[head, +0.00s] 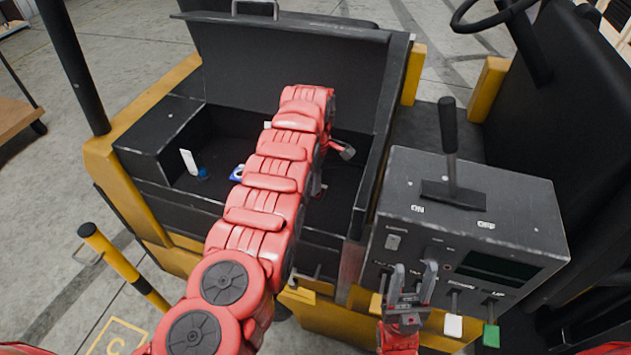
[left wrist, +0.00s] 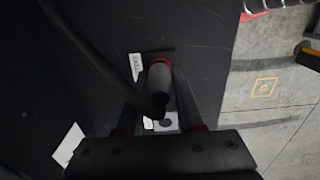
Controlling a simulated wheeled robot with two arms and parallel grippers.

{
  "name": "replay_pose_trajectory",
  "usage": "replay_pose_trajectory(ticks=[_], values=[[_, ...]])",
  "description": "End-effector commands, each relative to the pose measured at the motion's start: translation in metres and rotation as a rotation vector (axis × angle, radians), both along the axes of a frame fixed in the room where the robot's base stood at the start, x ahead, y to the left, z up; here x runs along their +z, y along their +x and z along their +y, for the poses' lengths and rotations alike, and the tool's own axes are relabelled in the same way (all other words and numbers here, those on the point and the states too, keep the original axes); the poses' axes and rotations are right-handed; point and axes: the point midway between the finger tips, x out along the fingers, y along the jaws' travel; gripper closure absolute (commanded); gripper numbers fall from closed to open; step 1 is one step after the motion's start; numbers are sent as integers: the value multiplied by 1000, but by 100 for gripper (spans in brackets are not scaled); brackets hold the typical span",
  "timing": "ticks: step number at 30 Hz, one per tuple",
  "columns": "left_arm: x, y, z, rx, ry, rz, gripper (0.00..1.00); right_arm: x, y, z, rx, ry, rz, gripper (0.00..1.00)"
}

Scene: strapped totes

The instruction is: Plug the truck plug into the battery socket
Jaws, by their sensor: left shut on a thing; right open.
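In the left wrist view my left gripper (left wrist: 162,108) is shut on the truck plug (left wrist: 160,84), a grey cylinder with a red ring at its far end. A thick black cable (left wrist: 92,55) runs to its near end. The red ring is close to a dark surface beside a white label (left wrist: 135,66); I cannot tell whether it is seated or apart. I cannot make out the battery socket. In the head view my left arm reaches into the dark battery compartment (head: 155,152) and hides most of that gripper. My right gripper (head: 411,284) is open and empty before the control panel.
The compartment's lid (head: 290,65) stands raised behind my arm. Blue-and-white pieces (head: 237,172) and a white tag (head: 188,162) lie left of the arm. The grey control box (head: 470,215) with a lever stands right. A yellow-black post (head: 122,264) stands front left.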

Motion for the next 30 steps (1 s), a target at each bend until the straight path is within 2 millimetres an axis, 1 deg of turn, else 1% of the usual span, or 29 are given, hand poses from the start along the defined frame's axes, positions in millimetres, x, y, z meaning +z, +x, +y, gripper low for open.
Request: replay_pose_trajectory(ticks=[30], values=[[-2, 0, 0, 0, 0, 0, 100, -6, 0, 0, 0, 0, 0, 50]])
